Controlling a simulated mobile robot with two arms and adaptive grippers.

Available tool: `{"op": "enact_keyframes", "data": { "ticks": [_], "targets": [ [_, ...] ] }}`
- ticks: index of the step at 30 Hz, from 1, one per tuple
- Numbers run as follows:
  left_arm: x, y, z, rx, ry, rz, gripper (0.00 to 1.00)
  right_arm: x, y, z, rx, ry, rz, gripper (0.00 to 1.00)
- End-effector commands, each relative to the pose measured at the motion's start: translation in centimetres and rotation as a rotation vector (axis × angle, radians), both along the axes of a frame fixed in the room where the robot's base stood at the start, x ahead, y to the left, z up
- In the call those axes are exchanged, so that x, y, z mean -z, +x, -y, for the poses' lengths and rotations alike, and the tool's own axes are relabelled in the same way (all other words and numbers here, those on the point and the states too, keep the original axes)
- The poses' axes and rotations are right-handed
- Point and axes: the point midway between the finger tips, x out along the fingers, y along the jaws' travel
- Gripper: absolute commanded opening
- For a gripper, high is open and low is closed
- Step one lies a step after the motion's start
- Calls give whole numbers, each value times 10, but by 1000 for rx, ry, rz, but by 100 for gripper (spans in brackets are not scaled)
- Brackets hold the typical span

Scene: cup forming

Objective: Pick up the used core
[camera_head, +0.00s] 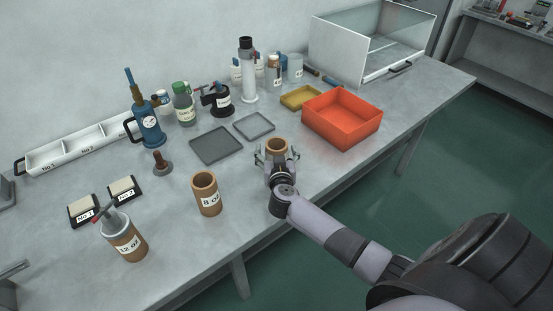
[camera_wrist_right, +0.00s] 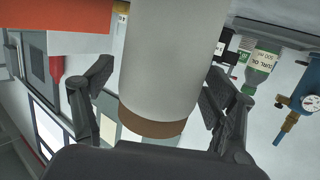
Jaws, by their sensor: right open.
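A brown open-topped cylinder (camera_head: 277,144), which looks like the core, stands upright on the table. My right gripper (camera_head: 277,155) is at it, with one finger on each side. In the right wrist view, a large pale grey cylinder (camera_wrist_right: 172,60) with a brown band (camera_wrist_right: 150,122) at its lower end lies between the two fingers (camera_wrist_right: 158,82). The fingers are open, with gaps beside it. The cylinder's lower part is hidden by my gripper in the head view. Two similar brown cylinders, labelled 8 oz (camera_head: 206,196) and 12 oz (camera_head: 126,241), stand to the left. My left gripper is out of view.
An orange bin (camera_head: 343,133) and a yellow tray (camera_head: 300,97) lie behind, right of the gripper. Two flat grey trays (camera_head: 216,145) lie to its left. A blue tool (camera_head: 149,125), bottles and a glass-fronted box (camera_head: 340,50) stand at the back. The front edge is close.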

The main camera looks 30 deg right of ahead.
Motion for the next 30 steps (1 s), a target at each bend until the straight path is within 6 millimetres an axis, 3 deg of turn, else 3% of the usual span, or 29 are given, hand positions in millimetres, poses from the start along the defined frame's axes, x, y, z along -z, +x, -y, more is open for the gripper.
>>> {"op": "enact_keyframes", "data": {
  "ticks": [4, 30],
  "targets": [
    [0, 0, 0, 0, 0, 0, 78, 0, 0, 0, 0, 0, 0, 79],
    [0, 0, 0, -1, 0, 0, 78, -1, 0, 0, 0, -1, 2, 24]
  ]
}}
